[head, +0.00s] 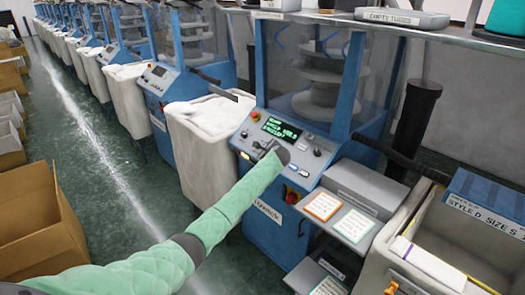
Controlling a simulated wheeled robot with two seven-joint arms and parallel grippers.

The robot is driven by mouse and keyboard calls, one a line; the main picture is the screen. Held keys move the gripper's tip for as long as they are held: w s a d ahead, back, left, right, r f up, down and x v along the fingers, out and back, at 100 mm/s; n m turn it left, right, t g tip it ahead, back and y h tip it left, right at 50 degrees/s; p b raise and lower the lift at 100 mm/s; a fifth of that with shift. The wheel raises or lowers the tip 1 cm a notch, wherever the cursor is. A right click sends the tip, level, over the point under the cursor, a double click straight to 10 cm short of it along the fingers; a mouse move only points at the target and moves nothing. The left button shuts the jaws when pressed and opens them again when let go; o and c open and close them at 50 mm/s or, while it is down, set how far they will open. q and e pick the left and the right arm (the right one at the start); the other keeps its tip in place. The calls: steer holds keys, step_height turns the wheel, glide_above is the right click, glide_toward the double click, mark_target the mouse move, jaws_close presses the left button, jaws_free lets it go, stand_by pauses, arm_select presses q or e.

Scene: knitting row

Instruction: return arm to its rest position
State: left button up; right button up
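My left arm, in a quilted green sleeve, comes in from the lower left and stretches up to the control panel (303,138) of the nearest blue knitting machine. My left gripper (266,149) is a small dark shape at the panel's face, just below the lit green-text display (281,129). It overlaps the panel's buttons in the picture; I cannot tell whether it touches them. Its fingers are too small and dark to tell open from shut. My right arm and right gripper are not in view.
A grey bin (470,240) with a blue label card (487,203) is at the right. Cardboard boxes (45,225) line the left; the green aisle floor (110,165) between is clear.

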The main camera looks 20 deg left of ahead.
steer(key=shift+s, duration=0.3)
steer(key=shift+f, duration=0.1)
